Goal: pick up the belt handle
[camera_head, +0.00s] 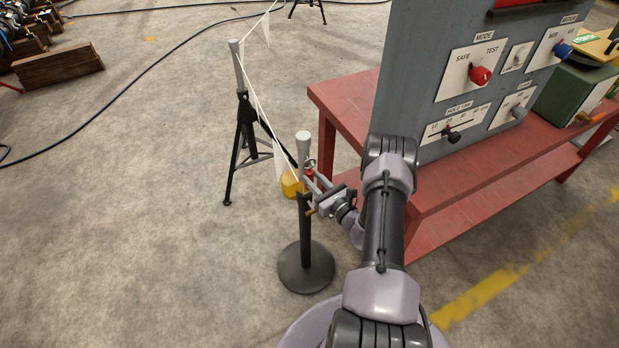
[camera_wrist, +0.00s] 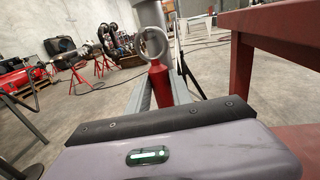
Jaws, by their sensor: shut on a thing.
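The belt handle, a red grip with a metal ring at its end, shows in the wrist view (camera_wrist: 159,85) between my two grey fingers. It shows small in the head view (camera_head: 309,172), beside the upper part of the near post (camera_head: 304,215). My gripper (camera_head: 311,180) is shut on the red grip. It also shows in the wrist view (camera_wrist: 160,80), with the ring above the fingers. The near post stands upright on a round black base. I cannot tell whether the handle touches the post. The fingers hide part of the grip.
A white line with pennants (camera_head: 262,115) runs from the near post to a far post on a tripod (camera_head: 245,115). A yellow piece (camera_head: 291,184) sits beside the near post. A red bench (camera_head: 345,100) with a grey control panel (camera_head: 430,60) stands right.

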